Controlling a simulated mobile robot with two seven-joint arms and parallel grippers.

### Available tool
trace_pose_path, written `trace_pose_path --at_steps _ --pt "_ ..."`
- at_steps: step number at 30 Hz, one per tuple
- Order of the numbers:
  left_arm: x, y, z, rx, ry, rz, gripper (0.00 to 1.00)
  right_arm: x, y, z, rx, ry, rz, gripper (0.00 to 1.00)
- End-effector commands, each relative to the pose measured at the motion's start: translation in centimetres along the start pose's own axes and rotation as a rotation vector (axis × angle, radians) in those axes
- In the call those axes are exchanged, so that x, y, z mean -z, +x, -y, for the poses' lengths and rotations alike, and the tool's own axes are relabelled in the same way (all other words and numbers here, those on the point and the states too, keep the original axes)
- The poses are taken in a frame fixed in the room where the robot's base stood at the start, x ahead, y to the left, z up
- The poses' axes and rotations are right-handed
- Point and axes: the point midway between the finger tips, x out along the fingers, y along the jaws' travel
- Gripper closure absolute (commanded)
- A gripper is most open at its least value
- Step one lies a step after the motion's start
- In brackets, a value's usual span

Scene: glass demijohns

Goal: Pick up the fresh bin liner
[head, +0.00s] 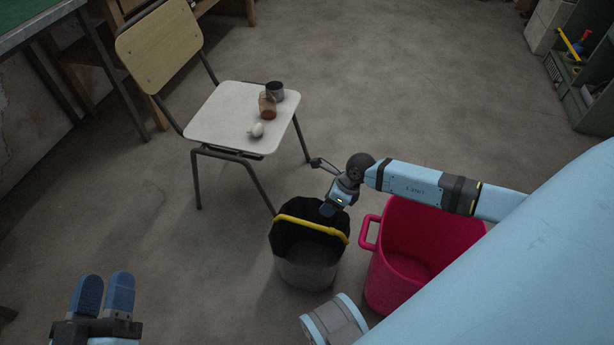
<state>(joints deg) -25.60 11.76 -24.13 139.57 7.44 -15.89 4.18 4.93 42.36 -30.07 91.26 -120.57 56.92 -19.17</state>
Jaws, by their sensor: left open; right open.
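A grey bin (308,274) stands on the floor at the centre, with a black lining (287,241) rising in an uneven edge around its rim. A yellow band (311,225) crosses its opening. I cannot tell whether this lining is the fresh bin liner, and I see nothing else that is clearly a liner. My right gripper (329,210) points down at the bin's back rim, open; its fingertips overlap the lining in the picture, and contact is unclear. My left gripper (104,294) is open and empty over the floor at lower left.
A pink tub (376,275) stands right of the bin, partly behind my arm. A chair (218,126) behind holds a dark pot (275,90), a brown jar (267,107) and a small white object (256,130). A green-grey shelf (590,100) is far right. Floor between chair and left gripper is clear.

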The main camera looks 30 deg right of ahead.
Motion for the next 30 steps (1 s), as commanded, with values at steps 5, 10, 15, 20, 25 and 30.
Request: trace_pose_path --at_steps 5,10,15,20,25,30 --pt "-1.7 -0.1 0.2 -0.006 -0.003 0.040 0.57 0.3 3.0 0.5 0.011 -0.010 -0.012 0.52" --pt "-3.6 -0.1 0.5 -0.012 -0.004 0.105 0.57 0.3 6.4 0.5 0.010 -0.008 -0.011 0.52" --pt "-4.7 -0.2 0.7 -0.016 -0.006 0.148 0.57 0.3 8.2 0.5 0.010 -0.008 -0.010 0.52" --pt "-5.3 -0.3 0.7 -0.018 -0.006 0.168 0.57 0.3 8.9 0.6 0.010 -0.008 -0.010 0.52" --pt "-7.1 -0.4 1.2 -0.027 0.012 0.208 0.57 0.6 11.3 0.8 0.009 -0.006 -0.008 0.52" --pt "-6.9 0.1 1.9 -0.034 0.086 0.176 0.57 0.6 13.5 0.9 0.010 -0.007 -0.009 0.52"
